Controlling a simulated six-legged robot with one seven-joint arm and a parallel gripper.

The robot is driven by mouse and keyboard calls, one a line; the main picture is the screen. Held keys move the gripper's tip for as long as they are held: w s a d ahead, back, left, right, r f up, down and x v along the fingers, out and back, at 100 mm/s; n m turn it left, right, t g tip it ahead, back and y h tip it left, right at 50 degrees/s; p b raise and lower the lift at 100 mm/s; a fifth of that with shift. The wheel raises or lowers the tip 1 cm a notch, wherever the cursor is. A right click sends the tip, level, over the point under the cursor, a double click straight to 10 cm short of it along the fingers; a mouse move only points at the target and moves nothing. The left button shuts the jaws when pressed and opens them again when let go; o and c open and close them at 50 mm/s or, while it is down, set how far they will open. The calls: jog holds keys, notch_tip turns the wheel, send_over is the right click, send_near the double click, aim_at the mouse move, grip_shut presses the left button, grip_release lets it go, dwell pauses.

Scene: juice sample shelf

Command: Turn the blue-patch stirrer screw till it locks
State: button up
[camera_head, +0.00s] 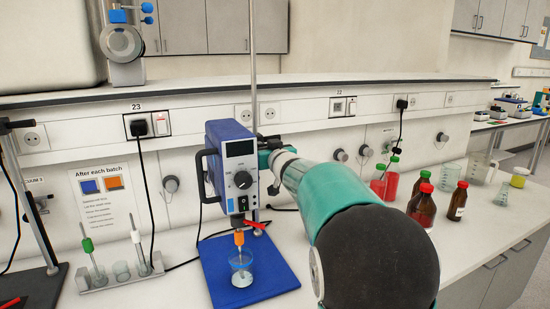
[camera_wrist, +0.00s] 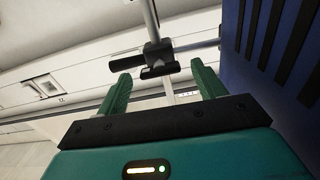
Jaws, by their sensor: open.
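The blue stirrer (camera_head: 238,170) with a dial and small display hangs on a metal pole above a blue base plate (camera_head: 270,279). Its ribbed blue side (camera_wrist: 280,50) fills the right of the wrist view. There a black clamp (camera_wrist: 157,58) grips the pole, with a dark cylindrical screw knob (camera_wrist: 127,63) pointing left. My gripper (camera_wrist: 162,76) is open, its two green fingers apart below the clamp in the picture. Contact with the knob cannot be told. In the head view my arm mostly hides the gripper, beside the stirrer's right side. No blue patch shows on the clamp.
A glass beaker (camera_head: 241,270) stands under the stirrer's orange chuck (camera_head: 239,238). A wall notice (camera_head: 104,205) shows blue and orange squares. Cables hang behind the stirrer.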

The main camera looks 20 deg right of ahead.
jog(key=s, duration=1.1)
jog(key=shift+s, duration=0.15)
